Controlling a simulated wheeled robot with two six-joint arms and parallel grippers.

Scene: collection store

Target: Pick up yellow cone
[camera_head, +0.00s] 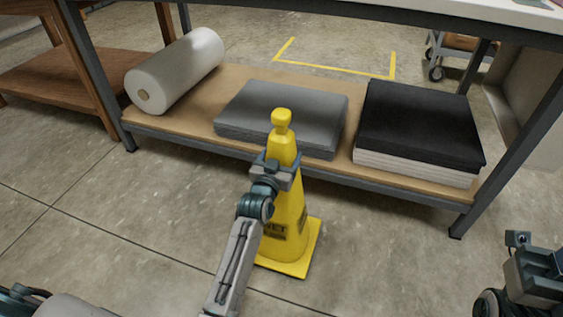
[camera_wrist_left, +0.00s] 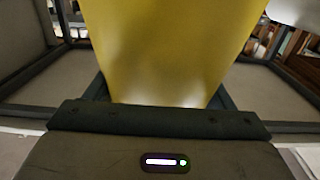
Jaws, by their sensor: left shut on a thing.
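The yellow cone (camera_head: 289,214) stands upright in front of the table's lower shelf, with a knobbed top, dark lettering and a square base. I cannot tell if its base touches the floor. My left gripper (camera_head: 281,162) is shut on the cone's upper part, below the knob. The left arm hides part of the cone's left side. In the left wrist view the cone (camera_wrist_left: 170,50) fills the middle, between the fingers. My right gripper (camera_head: 535,272) is partly in view at the lower right, away from the cone; its fingers are not clear.
Behind the cone, the table's wooden shelf (camera_head: 190,131) holds a white roll (camera_head: 178,68), a grey stack (camera_head: 285,112) and a black-and-white stack (camera_head: 418,125). A wooden rack stands at the left. A wheeled cart (camera_head: 455,50) is at the back right. The floor at the left front is clear.

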